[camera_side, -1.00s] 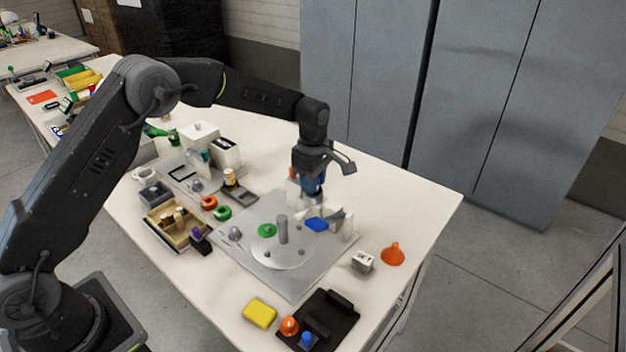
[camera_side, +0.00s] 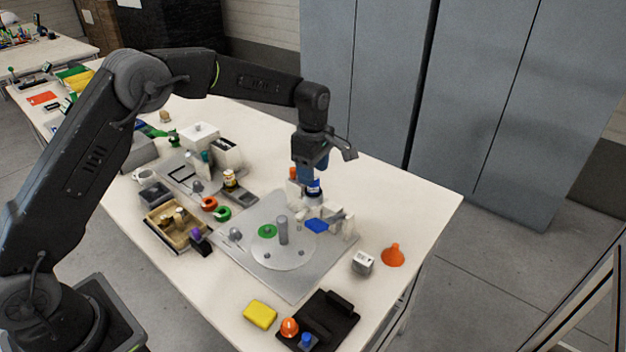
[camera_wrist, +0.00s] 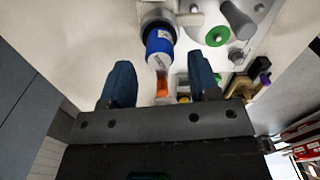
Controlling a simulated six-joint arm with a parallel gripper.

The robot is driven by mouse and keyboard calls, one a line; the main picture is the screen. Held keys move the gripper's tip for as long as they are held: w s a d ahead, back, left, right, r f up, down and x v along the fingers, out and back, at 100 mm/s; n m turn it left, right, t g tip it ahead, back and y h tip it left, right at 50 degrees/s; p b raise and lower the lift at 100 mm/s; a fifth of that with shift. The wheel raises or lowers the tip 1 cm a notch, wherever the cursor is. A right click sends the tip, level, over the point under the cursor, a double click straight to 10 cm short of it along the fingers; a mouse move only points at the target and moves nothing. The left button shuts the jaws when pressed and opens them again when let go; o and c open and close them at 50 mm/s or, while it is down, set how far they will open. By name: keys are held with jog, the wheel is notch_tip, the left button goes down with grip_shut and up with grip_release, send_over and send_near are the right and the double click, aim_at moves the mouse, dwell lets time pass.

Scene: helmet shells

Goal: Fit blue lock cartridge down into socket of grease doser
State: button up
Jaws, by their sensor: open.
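The blue lock cartridge (camera_side: 314,187), with a white part, stands roughly upright at the back of the grey plate. In the wrist view the cartridge (camera_wrist: 160,42) meets a grey ring, apparently the socket (camera_wrist: 157,14) of the grease doser (camera_side: 313,209). How deep it sits I cannot tell. My gripper (camera_side: 311,174) is just above the cartridge, open and empty. In the wrist view the blue fingers of my gripper (camera_wrist: 160,64) are spread wide, with the cartridge beyond the gap and clear of both fingers.
A blue block (camera_side: 316,226) and a round disc with a grey post (camera_side: 283,230) are on the plate. An orange-topped bottle (camera_side: 293,173) stands close left of my gripper. The back right tabletop is clear.

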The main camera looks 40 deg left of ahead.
notch_tip(320, 180, up, 8)
jog(key=s+a+r+m+t, duration=0.1)
jog(key=s+r+m+t, duration=0.2)
jog(key=s+r+m, duration=0.85)
jog(key=s+f+m+t, duration=0.1)
jog(key=s+m, duration=0.3)
jog(key=s, duration=0.7)
jog(key=s+a+f+m+t, duration=0.1)
jog(key=s+f+m, duration=0.2)
jog(key=s, duration=0.8)
jog(key=shift+s+f+m+t, duration=0.15)
jog(key=shift+s+m+t, duration=0.2)
jog(key=shift+m, duration=0.2)
jog(key=shift+c, duration=0.3)
